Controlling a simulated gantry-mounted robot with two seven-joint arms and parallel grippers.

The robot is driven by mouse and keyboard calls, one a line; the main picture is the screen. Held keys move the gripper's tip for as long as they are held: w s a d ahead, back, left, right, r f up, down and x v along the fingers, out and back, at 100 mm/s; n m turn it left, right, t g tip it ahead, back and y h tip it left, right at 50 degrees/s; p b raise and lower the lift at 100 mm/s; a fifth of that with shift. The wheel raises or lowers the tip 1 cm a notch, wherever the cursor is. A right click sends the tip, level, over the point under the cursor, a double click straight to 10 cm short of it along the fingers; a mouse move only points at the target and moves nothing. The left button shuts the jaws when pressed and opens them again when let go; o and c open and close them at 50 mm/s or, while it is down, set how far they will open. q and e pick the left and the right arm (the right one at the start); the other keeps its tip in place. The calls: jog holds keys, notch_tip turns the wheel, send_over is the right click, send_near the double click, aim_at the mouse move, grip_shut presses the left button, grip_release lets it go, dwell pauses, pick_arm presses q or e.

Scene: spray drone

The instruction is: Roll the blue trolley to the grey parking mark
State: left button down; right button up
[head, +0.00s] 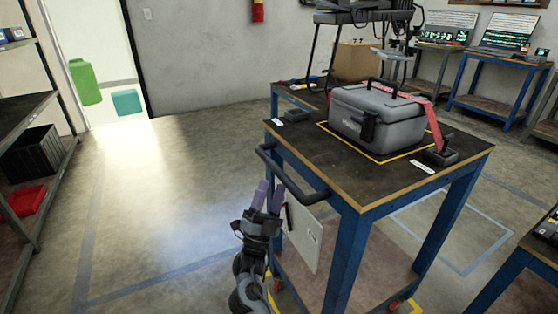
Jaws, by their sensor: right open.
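The blue trolley (352,250) has blue legs, a dark top with a wood-coloured edge, and red-hubbed castors. Its black push handle (288,176) sticks out from the left side. My right gripper (268,188) is open, its purple fingers pointing up just beside and below the handle in the picture. I cannot tell whether it touches the handle. A grey-blue outlined square on the floor (480,262), right of the trolley and partly hidden by it, looks like the grey parking mark. My left gripper is not in view.
A grey case (375,118) and red strap (432,120) are on the trolley top. A bench (530,262) stands at the lower right, blue tables (480,75) behind. A shelf (22,115) lines the left wall. The floor (170,190) left of the trolley is clear.

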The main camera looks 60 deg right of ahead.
aim_at(276, 171)
jog(key=shift+g, duration=0.3)
jog(key=p+x, duration=0.2)
jog(key=x, duration=0.3)
jog(key=shift+w+d+r, duration=0.1)
jog(key=shift+d+r, duration=0.1)
jog(key=shift+r, duration=0.2)
jog(key=shift+p+x, duration=0.55)
jog(key=shift+x, duration=0.35)
jog(key=shift+d, duration=0.1)
jog(key=shift+f, duration=0.1)
grip_shut()
